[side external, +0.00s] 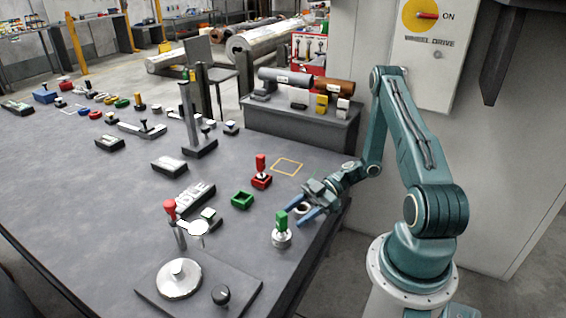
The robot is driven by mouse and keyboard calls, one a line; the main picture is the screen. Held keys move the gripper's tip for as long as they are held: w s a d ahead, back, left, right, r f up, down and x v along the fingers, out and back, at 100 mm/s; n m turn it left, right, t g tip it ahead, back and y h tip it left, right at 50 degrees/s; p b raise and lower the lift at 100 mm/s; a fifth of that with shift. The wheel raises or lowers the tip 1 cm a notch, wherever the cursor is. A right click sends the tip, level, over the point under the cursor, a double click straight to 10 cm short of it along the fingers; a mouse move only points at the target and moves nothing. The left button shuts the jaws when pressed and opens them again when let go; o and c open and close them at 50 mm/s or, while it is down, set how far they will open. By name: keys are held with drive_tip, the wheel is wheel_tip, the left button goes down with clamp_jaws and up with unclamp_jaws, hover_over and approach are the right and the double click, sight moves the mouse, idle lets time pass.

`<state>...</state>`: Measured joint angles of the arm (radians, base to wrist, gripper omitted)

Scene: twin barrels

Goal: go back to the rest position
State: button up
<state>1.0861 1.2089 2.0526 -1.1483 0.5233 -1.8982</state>
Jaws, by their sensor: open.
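My gripper (307,209) is at the right side of the dark workbench (100,215), low over its right edge. Its two blue fingers are spread apart. A small round ring-like piece (302,208) shows between or behind the fingers; I cannot tell whether they touch it. A green-topped knob on a silver base (282,230) stands just left of and in front of the fingers.
Left of the gripper are a green open box (242,200), a red block with a red knob (261,172) and a yellow square outline (288,166). Twin barrels, grey (285,77) and brown (333,86), lie on a raised stand (300,125) behind. A red-topped lever (170,210) and silver disc (179,279) stand at front.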

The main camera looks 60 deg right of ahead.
drive_tip(key=shift+r, duration=0.15)
drive_tip(key=a+r+m+g+h, duration=0.2)
drive_tip(key=a+r+g+h, duration=0.15)
drive_tip(key=r, duration=0.65)
drive_tip(key=a+r+m+g+h, duration=0.2)
drive_tip(key=a+r+h, duration=0.25)
drive_tip(key=r, duration=0.45)
drive_tip(key=s+a+r+m+t+h, duration=0.3)
drive_tip(key=s+r+m, duration=0.5)
drive_tip(key=s+r, duration=0.4)
drive_tip(key=shift+s+a+r+t+h, duration=0.2)
drive_tip(key=shift+r+t+h, duration=0.1)
drive_tip(key=shift+t+h, duration=0.5)
